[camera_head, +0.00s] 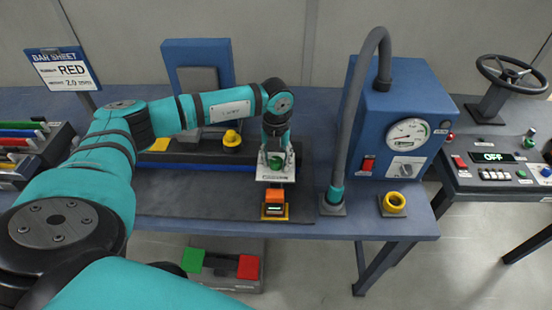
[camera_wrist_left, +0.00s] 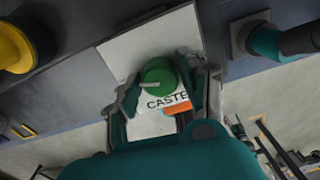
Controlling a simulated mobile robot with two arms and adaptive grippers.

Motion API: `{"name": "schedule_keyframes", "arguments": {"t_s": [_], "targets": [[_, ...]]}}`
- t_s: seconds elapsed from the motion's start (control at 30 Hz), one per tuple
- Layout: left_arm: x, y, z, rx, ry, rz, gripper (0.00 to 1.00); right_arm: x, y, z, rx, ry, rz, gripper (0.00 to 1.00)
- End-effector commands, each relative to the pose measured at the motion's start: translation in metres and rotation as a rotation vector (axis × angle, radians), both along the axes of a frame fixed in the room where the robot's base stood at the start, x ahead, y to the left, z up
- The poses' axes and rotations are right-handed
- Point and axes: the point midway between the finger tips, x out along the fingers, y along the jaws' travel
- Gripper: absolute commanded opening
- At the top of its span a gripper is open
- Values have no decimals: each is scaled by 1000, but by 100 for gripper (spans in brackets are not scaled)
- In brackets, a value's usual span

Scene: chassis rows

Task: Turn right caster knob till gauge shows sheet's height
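The bar sheet (camera_head: 68,70) on a stand at the back left reads RED with a line that looks like 2.0; its small print is blurred. The green caster knob (camera_head: 276,161) sits on a white plate lettered CASTE, the rest cut off; the knob also shows in the left wrist view (camera_wrist_left: 158,77). My left gripper (camera_head: 275,165) is down at this knob, its fingers on either side, seemingly open with small gaps. A small orange gauge block (camera_head: 275,196) with a lit display stands just in front; its reading is too small. My right gripper is out of view.
A yellow knob (camera_head: 231,140) stands left of my gripper. A blue box (camera_head: 400,110) with a round dial (camera_head: 408,135) and a grey hose (camera_head: 350,120) stands to the right. Red and green pedals (camera_head: 248,267) are below.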

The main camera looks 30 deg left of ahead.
Motion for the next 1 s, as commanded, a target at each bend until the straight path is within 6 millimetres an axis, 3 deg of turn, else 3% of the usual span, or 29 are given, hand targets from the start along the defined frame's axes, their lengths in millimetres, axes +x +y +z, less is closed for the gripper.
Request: {"name": "schedule_keyframes", "arguments": {"t_s": [0.03,0.27,0.67,1.0], "targets": [[0,0,0,0,0,0,34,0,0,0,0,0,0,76],[0,0,0,0,0,0,4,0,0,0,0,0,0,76],[0,0,-2,0,-1,-82,4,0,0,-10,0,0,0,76],[1,1,-3,0,-3,-344,4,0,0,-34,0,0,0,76]]}}
